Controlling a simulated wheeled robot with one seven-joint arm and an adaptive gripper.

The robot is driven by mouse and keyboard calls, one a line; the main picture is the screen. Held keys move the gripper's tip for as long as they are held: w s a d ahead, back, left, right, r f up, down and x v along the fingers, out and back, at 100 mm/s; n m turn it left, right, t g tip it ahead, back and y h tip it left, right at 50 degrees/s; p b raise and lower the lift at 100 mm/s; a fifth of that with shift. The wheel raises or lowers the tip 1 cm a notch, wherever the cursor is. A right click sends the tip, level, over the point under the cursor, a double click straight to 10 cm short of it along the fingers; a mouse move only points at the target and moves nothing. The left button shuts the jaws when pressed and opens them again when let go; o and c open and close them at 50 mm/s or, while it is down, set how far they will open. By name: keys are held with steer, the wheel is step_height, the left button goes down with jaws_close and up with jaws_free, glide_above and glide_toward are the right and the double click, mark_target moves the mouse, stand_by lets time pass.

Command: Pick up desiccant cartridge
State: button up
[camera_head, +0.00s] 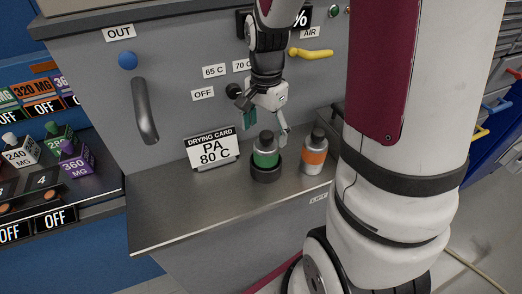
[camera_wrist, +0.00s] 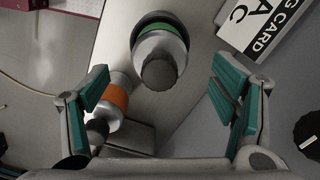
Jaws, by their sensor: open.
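A grey cartridge with a green band and dark cap (camera_head: 265,155) stands upright in a dark round holder (camera_head: 267,175) on the metal ledge. A similar cartridge with an orange band (camera_head: 314,157) stands to its right on the ledge. The pictures do not mark which is the desiccant. My gripper (camera_head: 267,126) is open and empty just above the green-banded cartridge. In the wrist view the green-banded cartridge (camera_wrist: 160,55) lies between and beyond the spread teal finger pads, apart from them. The orange-banded one (camera_wrist: 115,97) is partly hidden by the left finger.
A yellow lever (camera_head: 312,54) and a grey handle (camera_head: 145,110) stick out from the cabinet front. The ledge's left part (camera_head: 165,215) is clear. Coloured blocks (camera_head: 75,158) stand farther left.

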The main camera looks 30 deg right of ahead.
mark_target(266, 150)
steer(key=shift+d+f+p, duration=0.2)
steer(key=shift+f+p, duration=0.25)
steer(key=shift+f, duration=3.4)
